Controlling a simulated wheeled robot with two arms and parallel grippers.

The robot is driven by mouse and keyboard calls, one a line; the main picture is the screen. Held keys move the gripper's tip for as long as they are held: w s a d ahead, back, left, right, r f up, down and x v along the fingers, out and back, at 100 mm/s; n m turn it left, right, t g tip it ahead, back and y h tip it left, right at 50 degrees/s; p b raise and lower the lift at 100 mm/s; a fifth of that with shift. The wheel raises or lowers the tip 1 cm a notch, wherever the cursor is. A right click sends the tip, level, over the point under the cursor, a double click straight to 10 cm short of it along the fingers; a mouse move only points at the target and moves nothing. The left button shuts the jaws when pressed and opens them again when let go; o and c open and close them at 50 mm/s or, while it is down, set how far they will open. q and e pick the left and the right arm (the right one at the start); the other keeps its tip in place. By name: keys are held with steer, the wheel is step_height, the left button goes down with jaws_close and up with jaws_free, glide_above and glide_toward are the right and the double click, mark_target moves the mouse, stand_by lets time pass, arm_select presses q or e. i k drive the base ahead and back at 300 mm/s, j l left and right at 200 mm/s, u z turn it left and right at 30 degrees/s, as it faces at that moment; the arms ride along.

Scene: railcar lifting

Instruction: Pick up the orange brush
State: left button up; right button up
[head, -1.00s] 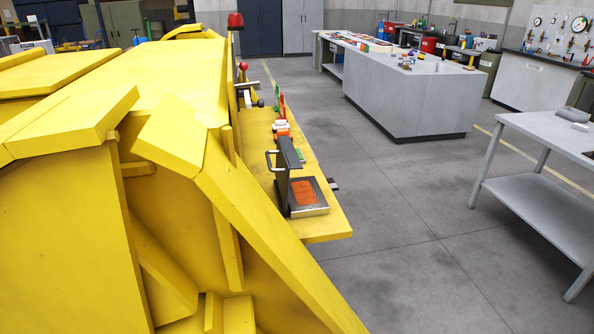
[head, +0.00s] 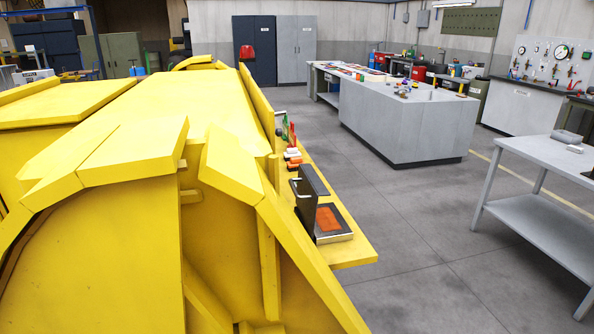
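The yellow side shelf (head: 350,252) of the yellow railcar holds several small items. Among them is an orange item (head: 292,153), too small to tell whether it is a brush, with green and red pieces beside it. Nearer me, a dark metal holder (head: 312,185) stands on the shelf with an orange-brown patch (head: 329,218) in its flat tray. I cannot tell for sure which orange thing is the brush. Neither of my grippers is in view.
The yellow railcar body (head: 150,130) fills the left side, and its sloping beam partly hides the shelf. A grey workbench (head: 410,130) stands beyond, and a grey table (head: 540,160) stands at right. The grey floor between them is clear.

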mark_target(292, 165)
steer(key=z, duration=0.15)
steer(key=i+l+z, duration=0.35)
steer(key=l+z, duration=0.15)
steer(key=l, duration=0.35)
steer(key=i+l+z, duration=0.45)
steer(key=l, duration=0.25)
steer(key=i+l+z, duration=0.85)
steer(key=i+z, duration=0.15)
steer(key=i, duration=0.2)
steer(key=i+u, duration=0.5)
steer(key=i+l+u, duration=0.25)
steer(key=i+u, duration=0.25)
steer(key=i, duration=0.2)
steer(key=i+j+u, duration=0.2)
steer(key=i+u, duration=0.2)
steer(key=i+j+u, duration=0.15)
steer(key=i+u, duration=0.5)
steer(key=u, duration=0.2)
steer(key=i+l+u, duration=0.15)
steer(key=i+u, duration=0.25)
